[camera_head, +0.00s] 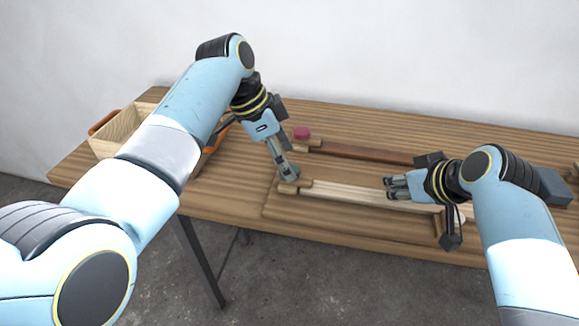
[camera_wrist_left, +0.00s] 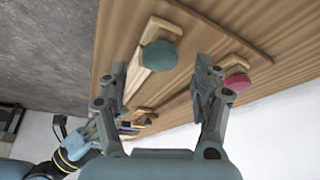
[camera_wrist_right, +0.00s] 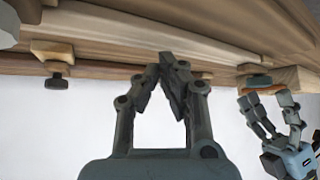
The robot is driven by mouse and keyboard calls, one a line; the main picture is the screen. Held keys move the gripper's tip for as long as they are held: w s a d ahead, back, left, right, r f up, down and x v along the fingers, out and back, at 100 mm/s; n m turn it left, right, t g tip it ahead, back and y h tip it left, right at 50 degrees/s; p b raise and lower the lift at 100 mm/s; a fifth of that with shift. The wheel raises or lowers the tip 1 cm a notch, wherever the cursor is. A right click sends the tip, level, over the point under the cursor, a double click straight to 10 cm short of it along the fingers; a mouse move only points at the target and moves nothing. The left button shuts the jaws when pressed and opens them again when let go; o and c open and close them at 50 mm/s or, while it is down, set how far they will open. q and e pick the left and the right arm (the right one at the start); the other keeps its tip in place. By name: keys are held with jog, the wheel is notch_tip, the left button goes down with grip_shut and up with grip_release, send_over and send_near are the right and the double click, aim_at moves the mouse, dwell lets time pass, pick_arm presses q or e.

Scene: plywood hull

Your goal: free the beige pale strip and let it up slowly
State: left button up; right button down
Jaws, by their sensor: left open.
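The beige pale strip (camera_head: 350,193) lies along the front of the board, its left end at a small wooden block (camera_head: 289,187). In the right wrist view the strip (camera_wrist_right: 215,43) looks bowed. A green knob (camera_wrist_left: 161,56) sits on the block at the strip's left end; it also shows in the right wrist view (camera_wrist_right: 258,81). My left gripper (camera_head: 286,175) is open, pointing down at that end, with the knob ahead of its fingers. My right gripper (camera_head: 390,187) has its fingertips together by the middle of the strip; I cannot tell whether they touch it.
A dark brown strip (camera_head: 365,152) lies behind, with a pink knob (camera_head: 302,132) at its left end. A wooden box (camera_head: 117,135) with an orange handle stands on the left. A dark knob (camera_wrist_right: 57,81) shows in the right wrist view. The table front left is clear.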

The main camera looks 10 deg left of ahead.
aim_at(302, 181)
pick_arm(q)
jog(key=shift+x, duration=2.05)
jog(key=shift+c, duration=0.5)
jog(key=c, duration=1.1)
pick_arm(e)
jog(key=shift+f, duration=0.25)
